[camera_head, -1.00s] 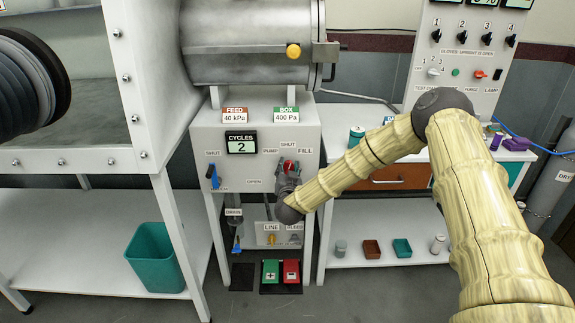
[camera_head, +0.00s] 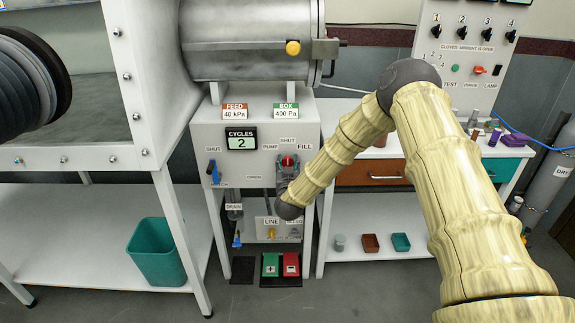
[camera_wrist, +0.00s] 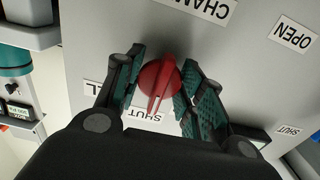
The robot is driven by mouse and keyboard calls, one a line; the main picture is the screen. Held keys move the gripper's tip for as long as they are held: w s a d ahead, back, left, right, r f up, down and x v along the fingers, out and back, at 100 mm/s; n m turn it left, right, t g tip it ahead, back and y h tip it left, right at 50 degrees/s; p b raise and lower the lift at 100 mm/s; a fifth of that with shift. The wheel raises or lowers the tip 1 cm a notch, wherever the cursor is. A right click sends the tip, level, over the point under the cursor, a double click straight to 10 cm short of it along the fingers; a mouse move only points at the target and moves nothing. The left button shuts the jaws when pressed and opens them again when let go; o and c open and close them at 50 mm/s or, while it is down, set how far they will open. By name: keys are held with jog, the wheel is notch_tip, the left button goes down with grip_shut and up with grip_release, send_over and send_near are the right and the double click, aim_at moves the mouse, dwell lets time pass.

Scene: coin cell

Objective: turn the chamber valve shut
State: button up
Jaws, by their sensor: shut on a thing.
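The red chamber valve knob (camera_wrist: 159,86) sits on a grey panel between my fingers in the wrist view. Its raised bar lies nearly in line with the upside-down SHUT label (camera_wrist: 146,116), slightly slanted. My gripper (camera_wrist: 163,62) is shut on the knob, a dark green pad on each side. In the head view the knob (camera_head: 288,161) shows small and red below its SHUT label, with PUMP to the left and FILL to the right. My gripper (camera_head: 286,176) covers the area just below it.
A blue-handled valve (camera_head: 213,172) is at the left of the same panel. Below are a LINE valve (camera_head: 271,233) and green and red pedals (camera_head: 271,265). The metal chamber (camera_head: 247,40) is above the panel.

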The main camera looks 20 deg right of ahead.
jog(key=shift+f, duration=0.15)
jog(key=o, duration=1)
jog(key=shift+d, duration=0.1)
jog(key=shift+o, duration=0.2)
jog(key=v, duration=1.2)
